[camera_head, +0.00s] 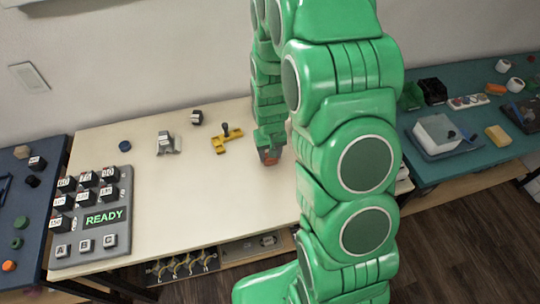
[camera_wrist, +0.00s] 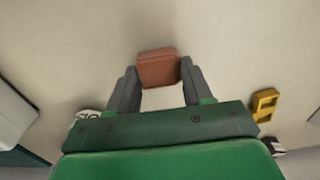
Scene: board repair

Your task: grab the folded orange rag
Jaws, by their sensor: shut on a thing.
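The folded orange rag (camera_wrist: 157,68) shows in the wrist view as a small, block-like, reddish-orange bundle between the fingertips. My gripper (camera_wrist: 158,76) is shut on it, with one grey finger on each side. In the head view, my gripper (camera_head: 269,150) points down over the right part of the cream table, and the rag (camera_head: 269,158) shows as a small reddish patch at its tip. I cannot tell whether the rag touches the table top.
A yellow bracket (camera_head: 227,140) lies left of my gripper on the cream table (camera_head: 200,205). A grey keypad (camera_head: 92,217) reading READY stands at the left. A teal table (camera_head: 455,165) at right holds a white box (camera_head: 437,132), an orange item (camera_head: 495,89) and a yellow block (camera_head: 498,136).

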